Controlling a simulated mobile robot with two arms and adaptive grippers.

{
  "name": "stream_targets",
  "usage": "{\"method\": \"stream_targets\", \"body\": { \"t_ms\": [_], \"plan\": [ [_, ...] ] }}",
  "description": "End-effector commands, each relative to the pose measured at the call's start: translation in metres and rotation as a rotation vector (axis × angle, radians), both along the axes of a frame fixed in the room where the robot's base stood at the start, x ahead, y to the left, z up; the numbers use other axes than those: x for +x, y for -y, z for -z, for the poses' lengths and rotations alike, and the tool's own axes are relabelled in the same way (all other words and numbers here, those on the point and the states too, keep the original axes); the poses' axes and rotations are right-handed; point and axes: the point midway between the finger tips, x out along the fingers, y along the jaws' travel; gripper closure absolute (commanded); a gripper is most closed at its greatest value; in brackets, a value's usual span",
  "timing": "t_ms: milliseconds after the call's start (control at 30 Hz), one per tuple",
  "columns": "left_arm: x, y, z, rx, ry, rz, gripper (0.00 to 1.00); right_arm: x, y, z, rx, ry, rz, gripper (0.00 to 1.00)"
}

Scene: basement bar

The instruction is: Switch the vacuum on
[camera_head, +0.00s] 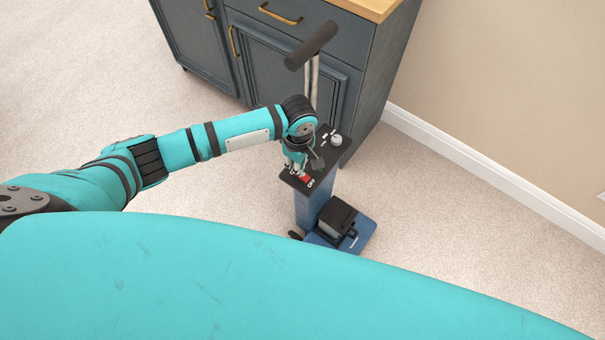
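The vacuum is an upright blue machine (310,207) with a black top panel (341,152), a dark bar handle (312,45) on metal rods, and a blue and black floor head (361,235). A small red switch (307,180) sits near the front end of the top panel, with white marks by it. A grey round knob (336,140) is at the panel's far end. My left gripper (303,167) points down over the panel, right by the red switch. I cannot tell whether it touches the switch or how far its fingers are apart. My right gripper is not in view.
A dark blue-grey cabinet (282,80) with brass handles and a wooden top (372,5) stands right behind the vacuum. A beige wall with a white baseboard (480,174) runs at the right. Open carpet (420,210) lies right of the vacuum and at the left.

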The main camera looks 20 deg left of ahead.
Motion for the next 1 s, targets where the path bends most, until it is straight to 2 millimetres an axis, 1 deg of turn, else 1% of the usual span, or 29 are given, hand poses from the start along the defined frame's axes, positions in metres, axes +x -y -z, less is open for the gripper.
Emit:
{"method": "stream_targets", "body": {
  "t_ms": [1000],
  "plan": [
    [0.000,0.000,0.016,-0.001,0.000,0.000,1.00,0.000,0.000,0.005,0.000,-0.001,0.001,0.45]
  ]
}}
